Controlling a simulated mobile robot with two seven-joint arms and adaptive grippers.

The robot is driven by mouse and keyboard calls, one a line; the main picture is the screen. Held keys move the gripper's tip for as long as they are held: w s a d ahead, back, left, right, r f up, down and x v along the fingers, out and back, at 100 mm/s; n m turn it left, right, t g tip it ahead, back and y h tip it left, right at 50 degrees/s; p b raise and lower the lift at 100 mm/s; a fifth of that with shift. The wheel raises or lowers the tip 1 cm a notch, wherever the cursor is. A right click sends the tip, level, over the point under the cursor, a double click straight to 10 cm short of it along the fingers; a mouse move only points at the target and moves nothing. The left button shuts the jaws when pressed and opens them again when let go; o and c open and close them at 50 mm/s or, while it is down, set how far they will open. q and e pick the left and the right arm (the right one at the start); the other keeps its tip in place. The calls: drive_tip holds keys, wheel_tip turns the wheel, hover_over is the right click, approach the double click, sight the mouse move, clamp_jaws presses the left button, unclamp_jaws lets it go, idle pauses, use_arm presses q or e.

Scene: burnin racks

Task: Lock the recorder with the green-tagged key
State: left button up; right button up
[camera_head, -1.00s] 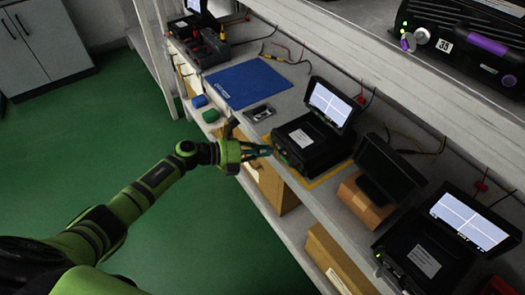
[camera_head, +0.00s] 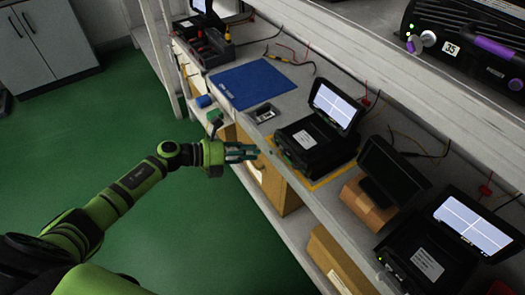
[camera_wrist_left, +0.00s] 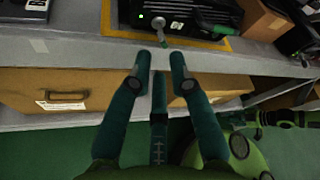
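The recorder (camera_head: 312,143) is a black box with a lit, raised screen (camera_head: 334,104) on a yellow-edged area of the bench. In the left wrist view its front (camera_wrist_left: 185,15) is at the top. A silver key (camera_wrist_left: 163,23) with a green end (camera_wrist_left: 165,43) sticks out from its front; whether the lock is turned cannot be told. My left gripper (camera_head: 256,152) is in front of the bench edge, apart from the key. In the left wrist view its teal fingers (camera_wrist_left: 160,62) are spread, with nothing between them.
A blue mat (camera_head: 251,85) lies farther back. A dark monitor on a brown box (camera_head: 367,205) and another lit unit stand to the right. A wooden drawer (camera_wrist_left: 70,88) is under the bench.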

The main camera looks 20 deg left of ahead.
use_arm(q)
drive_tip(key=v, duration=0.6)
drive_tip(key=shift+s+a, duration=0.2)
drive_tip(key=shift+a, duration=0.05)
